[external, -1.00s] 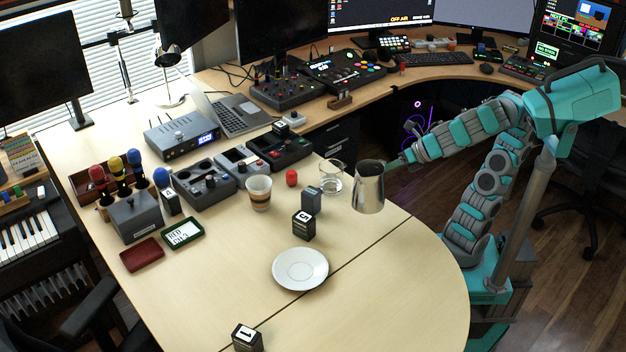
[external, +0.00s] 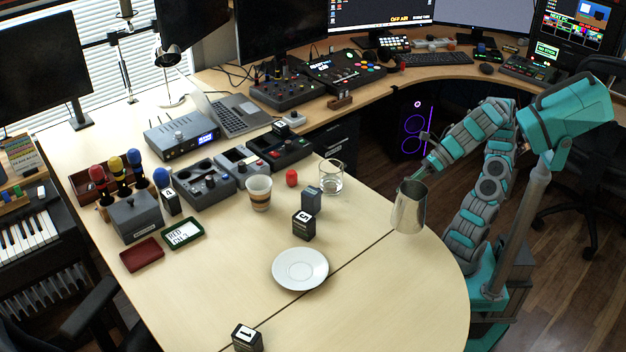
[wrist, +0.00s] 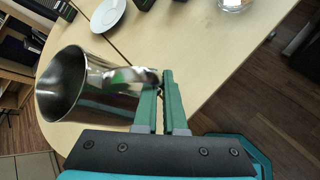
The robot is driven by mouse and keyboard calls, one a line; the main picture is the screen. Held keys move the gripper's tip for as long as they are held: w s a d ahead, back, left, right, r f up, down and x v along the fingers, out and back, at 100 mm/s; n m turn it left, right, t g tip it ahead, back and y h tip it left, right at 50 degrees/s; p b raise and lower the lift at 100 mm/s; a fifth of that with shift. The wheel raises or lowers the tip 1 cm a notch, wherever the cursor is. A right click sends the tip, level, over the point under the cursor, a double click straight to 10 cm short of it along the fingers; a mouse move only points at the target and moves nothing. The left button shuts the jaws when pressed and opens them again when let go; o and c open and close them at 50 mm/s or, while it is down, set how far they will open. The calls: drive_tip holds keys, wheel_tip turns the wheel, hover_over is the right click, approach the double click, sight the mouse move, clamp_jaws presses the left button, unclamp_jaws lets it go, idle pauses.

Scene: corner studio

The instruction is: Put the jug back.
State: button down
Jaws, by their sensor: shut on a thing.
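The steel jug (external: 408,208) is near the right edge of the table in the external view, roughly upright with a slight tilt. My gripper (external: 424,174) reaches it from the upper right, on its handle side. In the wrist view the jug (wrist: 90,85) shows its open mouth, and my gripper (wrist: 162,92) is shut on its handle. The inside looks empty where it shows. Whether the jug's base touches the table is hard to tell.
A white saucer (external: 300,269) lies left of the jug. A glass (external: 331,177), a patterned cup (external: 258,192) and small dark numbered blocks (external: 303,226) stand farther back. The table (external: 370,290) is clear in front of the jug.

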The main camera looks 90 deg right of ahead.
drive_tip(key=shift+w+a+f+b, duration=0.25)
drive_tip(key=shift+w+a+f, duration=0.5)
drive_tip(key=shift+w, duration=1.25)
drive_tip(key=shift+w+a+f+b, duration=0.25)
drive_tip(key=shift+w+a+f, duration=0.4)
drive_tip(key=shift+w, duration=1.35)
drive_tip(key=shift+w+a+f+b, duration=0.25)
drive_tip(key=shift+w+a+f, duration=0.5)
drive_tip(key=shift+w, duration=1.25)
drive_tip(key=shift+d+f, duration=0.2)
drive_tip(key=shift+d, duration=0.05)
drive_tip(key=shift+f, duration=0.1)
drive_tip(key=c, duration=1)
unclamp_jaws()
drive_tip(key=shift+s+d+r, duration=0.1)
drive_tip(key=shift+s+r, duration=0.1)
drive_tip(key=shift+r, duration=0.15)
drive_tip(key=p+v, duration=0.1)
drive_tip(key=v, duration=1)
drive_tip(key=shift+s+p, duration=0.2)
drive_tip(key=shift+p, duration=0.2)
